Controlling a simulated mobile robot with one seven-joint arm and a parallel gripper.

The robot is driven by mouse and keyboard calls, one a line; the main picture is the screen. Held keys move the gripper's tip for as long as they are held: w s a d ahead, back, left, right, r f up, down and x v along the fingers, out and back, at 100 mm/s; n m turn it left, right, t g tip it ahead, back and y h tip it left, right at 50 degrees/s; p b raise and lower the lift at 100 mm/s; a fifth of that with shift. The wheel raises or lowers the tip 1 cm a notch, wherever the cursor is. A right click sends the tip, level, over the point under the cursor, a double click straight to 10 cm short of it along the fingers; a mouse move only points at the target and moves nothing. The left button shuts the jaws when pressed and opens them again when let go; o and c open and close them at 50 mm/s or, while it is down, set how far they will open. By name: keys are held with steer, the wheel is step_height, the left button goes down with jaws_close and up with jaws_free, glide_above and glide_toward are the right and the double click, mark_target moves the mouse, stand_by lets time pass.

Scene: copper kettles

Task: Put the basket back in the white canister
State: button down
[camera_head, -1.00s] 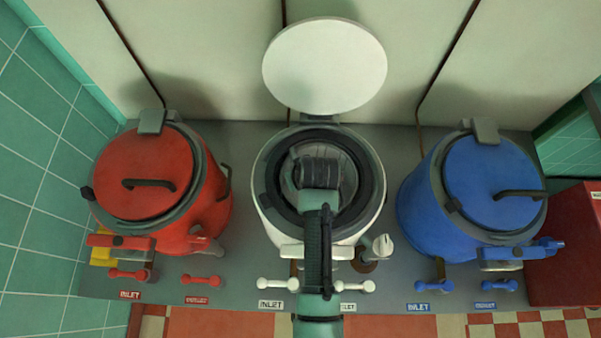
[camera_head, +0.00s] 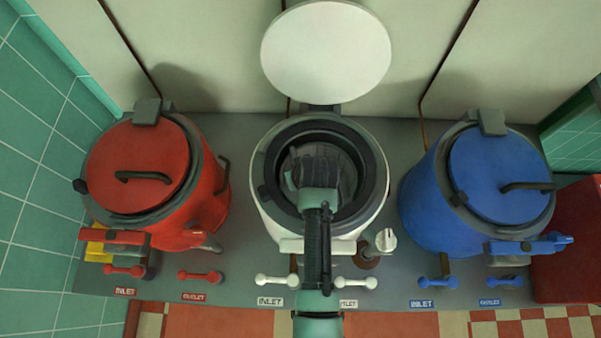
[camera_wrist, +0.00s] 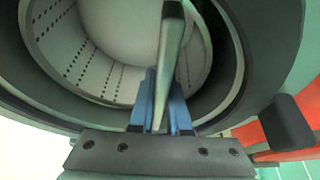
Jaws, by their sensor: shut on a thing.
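The white canister (camera_head: 268,212) stands in the middle with its round white lid (camera_head: 326,52) raised behind it. My gripper hangs down into its dark-rimmed mouth; its fingertips are hidden from the head view. In the wrist view the blue fingers of my gripper (camera_wrist: 162,98) are shut on the bar-like handle (camera_wrist: 170,60) of the basket. The basket (camera_wrist: 72,58) is a pale grey drum with rows of small holes. It sits within the canister's dark rim (camera_wrist: 235,70), with a dark gap around part of it. Whether it rests on the bottom cannot be seen.
A red canister (camera_head: 205,205) stands at the left and a blue canister (camera_head: 425,215) at the right, both with lids closed. White valve handles (camera_head: 277,281) and a white knob (camera_head: 386,240) are in front. A red box (camera_head: 570,250) is at far right.

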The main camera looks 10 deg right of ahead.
steer(key=shift+f+b, duration=0.35)
steer(key=shift+f, duration=0.25)
steer(key=c, duration=0.8)
jaws_free()
steer(key=shift+f, duration=0.1)
steer(key=p+v, duration=0.1)
steer(key=v, duration=1.2)
